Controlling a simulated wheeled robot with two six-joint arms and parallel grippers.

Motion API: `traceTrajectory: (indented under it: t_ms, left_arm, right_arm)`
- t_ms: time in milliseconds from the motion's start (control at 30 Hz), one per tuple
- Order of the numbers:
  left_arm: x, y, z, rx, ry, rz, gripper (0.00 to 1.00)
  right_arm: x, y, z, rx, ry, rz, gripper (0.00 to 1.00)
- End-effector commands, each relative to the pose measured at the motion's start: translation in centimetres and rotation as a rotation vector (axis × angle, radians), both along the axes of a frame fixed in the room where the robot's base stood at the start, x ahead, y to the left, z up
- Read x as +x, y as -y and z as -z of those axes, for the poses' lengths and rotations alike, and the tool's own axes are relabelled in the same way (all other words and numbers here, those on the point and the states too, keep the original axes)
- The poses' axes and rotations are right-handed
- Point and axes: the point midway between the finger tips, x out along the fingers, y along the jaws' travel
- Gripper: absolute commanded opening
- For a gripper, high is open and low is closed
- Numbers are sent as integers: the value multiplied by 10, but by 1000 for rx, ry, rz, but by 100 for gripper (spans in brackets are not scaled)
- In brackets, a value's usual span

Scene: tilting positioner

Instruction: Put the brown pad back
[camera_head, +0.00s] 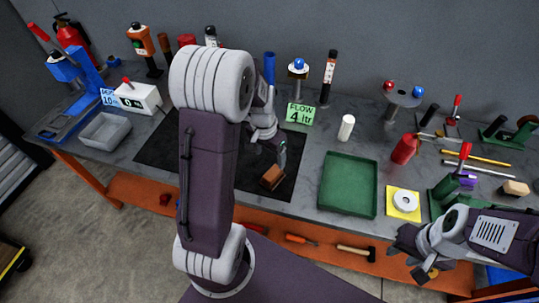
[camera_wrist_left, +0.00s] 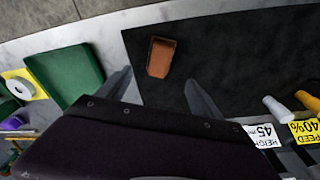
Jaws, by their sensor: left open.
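The brown pad (camera_head: 272,177) lies on the black mat (camera_head: 170,150), near the mat's front right part. In the left wrist view the pad (camera_wrist_left: 161,57) is a small brown block with a darker end, lying flat on the mat (camera_wrist_left: 235,50). My left gripper (camera_head: 270,148) hangs above the mat, just behind the pad in the head view. Its two fingers are spread and empty in the left wrist view (camera_wrist_left: 160,92), with the pad beyond the gap between the tips. My right gripper (camera_head: 410,262) is at the front right, with its fingers apart, far from the pad.
Right of the mat are a green tray (camera_head: 349,184), a white ring on a yellow square (camera_head: 404,202) and a red cylinder (camera_head: 405,149). A FLOW sign (camera_head: 299,114) and several posts stand behind. A grey bin (camera_head: 105,131) is at the left. Tools lie on the orange shelf (camera_head: 325,238) below.

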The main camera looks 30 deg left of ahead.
Motion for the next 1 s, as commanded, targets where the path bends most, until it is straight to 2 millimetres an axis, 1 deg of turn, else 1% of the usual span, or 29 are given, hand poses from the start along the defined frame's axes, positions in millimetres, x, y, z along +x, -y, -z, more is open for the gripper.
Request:
traceTrajectory:
  t_ms: [67,133,167,200,233,300,400,1000]
  left_arm:
    - [-6,7,-2,1,-2,-6,76]
    - [-28,30,-7,2,-5,-35,76]
    - [-42,41,-9,2,-9,-55,76]
    - [-59,54,-11,3,-10,-82,76]
    - [-72,62,-11,3,-12,-100,76]
    - [-96,74,-11,1,-14,-139,76]
    - [-113,81,-10,2,-15,-171,76]
    - [-113,80,-10,1,-17,-176,76]
  right_arm:
    - [0,0,0,0,0,0,36]
    - [0,0,0,0,0,0,36]
    - [0,0,0,0,0,0,36]
    - [0,0,0,0,0,0,36]
    - [0,0,0,0,0,0,36]
    - [0,0,0,0,0,0,36]
    - [0,0,0,0,0,0,36]
    - [0,0,0,0,0,0,36]
